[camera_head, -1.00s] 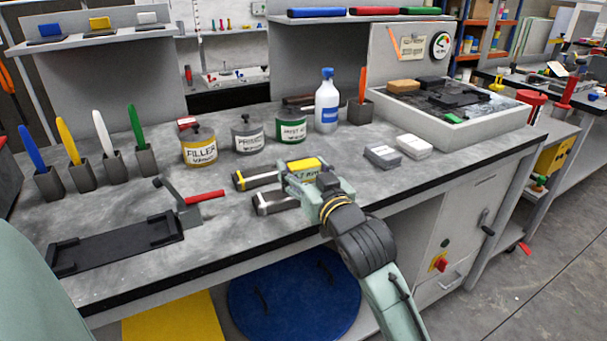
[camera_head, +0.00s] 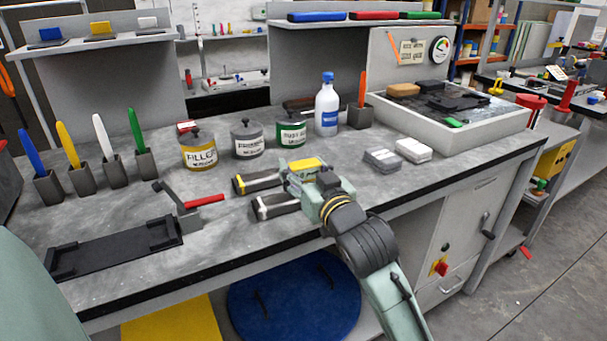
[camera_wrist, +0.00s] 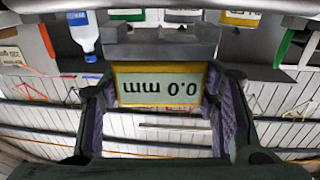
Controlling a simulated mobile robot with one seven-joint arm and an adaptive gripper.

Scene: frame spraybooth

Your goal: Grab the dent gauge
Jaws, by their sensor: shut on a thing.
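The dent gauge shows in the wrist view as a yellow-framed display (camera_wrist: 161,88) reading 0.0 mm upside down, with a grey block along its upper edge. It sits between the two finger pads of my gripper (camera_wrist: 163,115), which are shut on it from both sides. In the head view my gripper (camera_head: 313,182) is over the front middle of the bench, and the gauge's yellow top (camera_head: 307,163) shows at its far side. The gripper hides much of the gauge, and I cannot tell whether it touches the bench.
Two dark long tools, one yellow-ended (camera_head: 256,182) and one silver-ended (camera_head: 274,206), lie just left of my gripper. Labelled jars (camera_head: 199,153) and a white bottle (camera_head: 327,105) stand behind. A black tray (camera_head: 112,250) lies front left.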

